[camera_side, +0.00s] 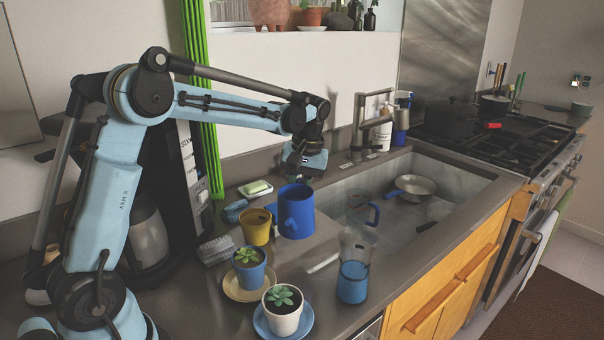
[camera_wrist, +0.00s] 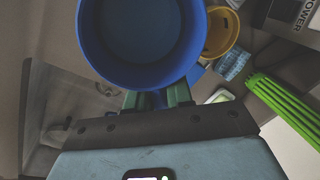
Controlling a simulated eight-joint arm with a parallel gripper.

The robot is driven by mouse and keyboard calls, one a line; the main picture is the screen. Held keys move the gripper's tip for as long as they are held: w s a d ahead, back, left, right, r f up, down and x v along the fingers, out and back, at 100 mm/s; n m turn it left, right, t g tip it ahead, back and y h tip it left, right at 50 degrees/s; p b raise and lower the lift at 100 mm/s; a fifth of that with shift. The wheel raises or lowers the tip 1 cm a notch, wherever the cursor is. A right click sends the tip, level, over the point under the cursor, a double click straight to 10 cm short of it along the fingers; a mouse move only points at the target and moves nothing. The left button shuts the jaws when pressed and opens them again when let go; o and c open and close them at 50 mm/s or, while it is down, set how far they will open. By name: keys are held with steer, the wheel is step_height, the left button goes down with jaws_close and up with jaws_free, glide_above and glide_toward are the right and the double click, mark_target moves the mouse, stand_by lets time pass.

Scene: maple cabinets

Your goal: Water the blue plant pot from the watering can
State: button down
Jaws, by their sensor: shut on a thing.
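The blue watering can (camera_side: 295,212), a cylindrical vessel, is upright behind the pots at the sink's left edge. In the wrist view its round open mouth (camera_wrist: 141,35) fills the top; I cannot tell whether there is water inside. My gripper (camera_side: 303,172) is at its upper rear, shut on it; its green fingers (camera_wrist: 157,97) meet the can's near side, with the grip mostly hidden. I cannot tell whether the can's base touches the counter. The blue plant pot (camera_side: 249,277), with a green succulent, stands on a yellow saucer (camera_side: 232,290), nearer the camera and left of the can.
A yellow pot (camera_side: 256,226) stands close left of the can. A white pot (camera_side: 283,319) with a succulent sits on a blue saucer (camera_side: 306,323) in front. A clear jug with blue liquid (camera_side: 353,285) stands right. The sink (camera_side: 455,180) holds a pan (camera_side: 415,186).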

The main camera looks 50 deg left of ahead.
step_height(320, 180, up, 7)
steer(key=a, duration=1.2)
steer(key=shift+w+a+f, duration=0.15)
steer(key=shift+f, duration=0.75)
steer(key=shift+w+a+f, duration=0.1)
steer(key=shift+f, duration=0.75)
steer(key=shift+w+a+f, duration=0.15)
steer(key=shift+f, duration=0.75)
steer(key=shift+r, duration=0.1)
steer(key=shift+s+d+r+t+y, duration=0.55)
steer(key=shift+d+r+t+y, duration=0.05)
steer(key=shift+r+t+y, duration=0.2)
steer(key=shift+s+d+t+y, duration=0.7)
steer(key=shift+s+d, duration=0.05)
